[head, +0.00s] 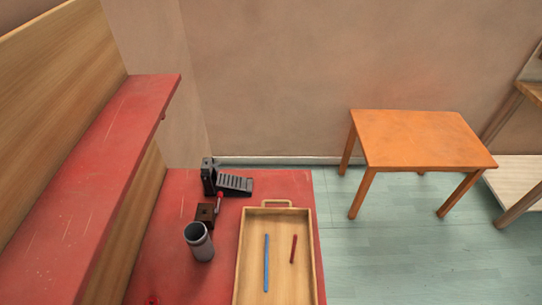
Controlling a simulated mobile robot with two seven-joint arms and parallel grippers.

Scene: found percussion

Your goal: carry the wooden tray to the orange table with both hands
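The wooden tray (247,232) lies on the red tabletop (172,208), near its right edge. Its handle (277,203) at the far end is upright and free. A blue stick (266,262) and a shorter red stick (293,249) lie inside the tray. The near end of the tray is cut off by the bottom of the picture. The orange table (420,139) stands apart on the floor to the right, and its top is bare. Neither of my grippers is in view.
Left of the tray stand a grey metal cup (202,246), a small dark box with a red-knobbed lever (206,213) and a black pedal-like device (230,184). A raised red shelf (95,190) runs along the left. Open green floor (380,255) lies between the tables. Wooden shelving (520,185) stands far right.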

